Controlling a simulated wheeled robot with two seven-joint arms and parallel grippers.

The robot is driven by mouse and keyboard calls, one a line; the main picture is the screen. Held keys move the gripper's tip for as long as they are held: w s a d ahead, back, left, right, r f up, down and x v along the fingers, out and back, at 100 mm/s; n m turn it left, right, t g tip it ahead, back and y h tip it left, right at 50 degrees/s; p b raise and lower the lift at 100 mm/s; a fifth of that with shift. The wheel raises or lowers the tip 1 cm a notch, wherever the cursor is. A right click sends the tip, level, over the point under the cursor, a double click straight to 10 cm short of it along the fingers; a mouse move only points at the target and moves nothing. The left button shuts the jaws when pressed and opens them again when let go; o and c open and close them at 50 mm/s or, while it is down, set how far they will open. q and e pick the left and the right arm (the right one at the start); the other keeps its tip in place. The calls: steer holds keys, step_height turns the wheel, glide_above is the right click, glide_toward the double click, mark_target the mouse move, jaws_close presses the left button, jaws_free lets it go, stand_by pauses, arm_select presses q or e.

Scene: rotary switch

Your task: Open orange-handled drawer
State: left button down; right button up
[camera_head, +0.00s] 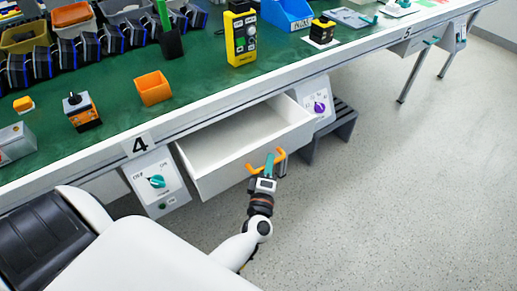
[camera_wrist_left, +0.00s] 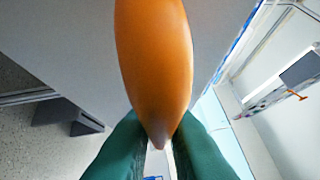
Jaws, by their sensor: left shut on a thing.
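The white drawer (camera_head: 226,179) under the green-topped workbench is pulled out, and its empty inside shows in the head view. Its orange handle (camera_head: 281,155) is on the front panel. My left gripper (camera_head: 269,164) is at the handle, with its green fingers between the handle's two visible ends. In the left wrist view the orange handle (camera_wrist_left: 155,60) fills the upper middle, and the green fingers of my left gripper (camera_wrist_left: 158,145) close on its lower end. The fingers hide part of the handle. My right gripper is out of view.
A panel with a teal rotary knob (camera_head: 157,181) is left of the drawer, and one with a purple knob (camera_head: 319,107) is right of it. A dark slatted step (camera_head: 335,125) stands under the bench. The floor (camera_head: 400,190) in front is clear.

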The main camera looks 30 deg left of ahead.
arm_select(q)
steer(key=s+d, duration=0.3)
steer(key=d, duration=0.4)
steer(key=shift+d, duration=0.3)
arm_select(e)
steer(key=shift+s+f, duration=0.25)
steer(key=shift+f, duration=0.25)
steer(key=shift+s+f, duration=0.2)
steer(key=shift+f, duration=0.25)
arm_select(q)
steer(key=c, duration=1.5)
jaws_free()
steer(key=shift+o, duration=0.2)
steer(key=shift+s, duration=0.15)
steer(key=v, duration=1.2)
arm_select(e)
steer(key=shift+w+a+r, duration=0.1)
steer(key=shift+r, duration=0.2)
arm_select(q)
steer(key=shift+f, duration=0.1)
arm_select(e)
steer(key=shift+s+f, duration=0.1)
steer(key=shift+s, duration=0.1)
